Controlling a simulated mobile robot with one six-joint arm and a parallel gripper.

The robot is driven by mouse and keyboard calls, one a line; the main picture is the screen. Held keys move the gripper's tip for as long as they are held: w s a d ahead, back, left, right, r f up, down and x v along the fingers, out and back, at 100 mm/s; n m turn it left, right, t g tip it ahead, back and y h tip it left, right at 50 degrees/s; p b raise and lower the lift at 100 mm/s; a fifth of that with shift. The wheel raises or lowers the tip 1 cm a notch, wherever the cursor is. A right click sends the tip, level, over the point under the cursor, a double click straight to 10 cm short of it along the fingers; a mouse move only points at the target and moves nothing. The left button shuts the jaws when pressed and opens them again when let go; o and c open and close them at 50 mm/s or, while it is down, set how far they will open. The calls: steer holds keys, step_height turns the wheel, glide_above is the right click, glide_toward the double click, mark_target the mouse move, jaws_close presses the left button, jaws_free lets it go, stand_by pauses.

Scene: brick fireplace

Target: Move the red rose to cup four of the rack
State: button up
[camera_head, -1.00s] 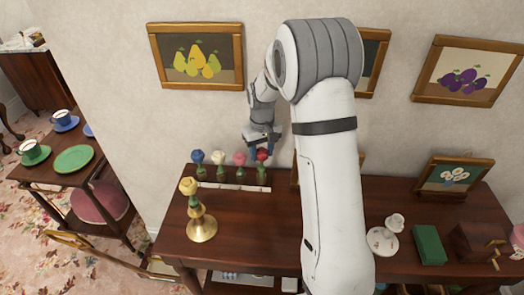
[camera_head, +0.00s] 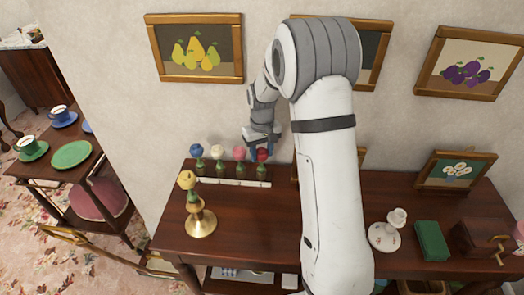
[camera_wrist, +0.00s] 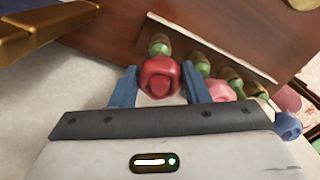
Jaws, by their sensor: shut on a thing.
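The red rose (camera_head: 262,155) is at the right end of the row on the rack (camera_head: 234,182), beside the pink rose (camera_head: 239,153). My gripper (camera_head: 262,141) reaches it from above. In the wrist view the red rose (camera_wrist: 160,78) sits between the two blue fingers of my gripper (camera_wrist: 157,82), which are shut on it. Its green stem lines up with a brown cup (camera_wrist: 160,47) at the end of the rack. I cannot tell whether the stem is fully seated. A white rose (camera_head: 218,151) and a blue rose (camera_head: 196,150) stand to the left.
A yellow rose (camera_head: 186,180) stands in a brass holder (camera_head: 200,222) in front of the rack. A framed picture leans behind my arm. White china (camera_head: 383,236), a green box (camera_head: 431,241) and a wooden box (camera_head: 480,239) are at the right. The dark tabletop between is mostly clear.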

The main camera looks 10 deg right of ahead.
steer(key=o, duration=0.9)
step_height(320, 180, up, 8)
steer(key=shift+f+b, duration=0.1)
steer(key=shift+b, duration=0.25)
steer(key=s+r+m+t, duration=0.1)
steer(key=s+r, duration=0.3)
steer(key=s, duration=0.3)
steer(key=s+r+t, duration=0.1)
steer(key=s+r, duration=0.3)
steer(key=s, duration=0.3)
steer(key=shift+m+t, duration=0.5)
steer(key=shift+m, duration=0.2)
steer(key=s, duration=1.4)
steer(key=shift+s+d+f, duration=0.2)
steer(key=shift+d, duration=0.2)
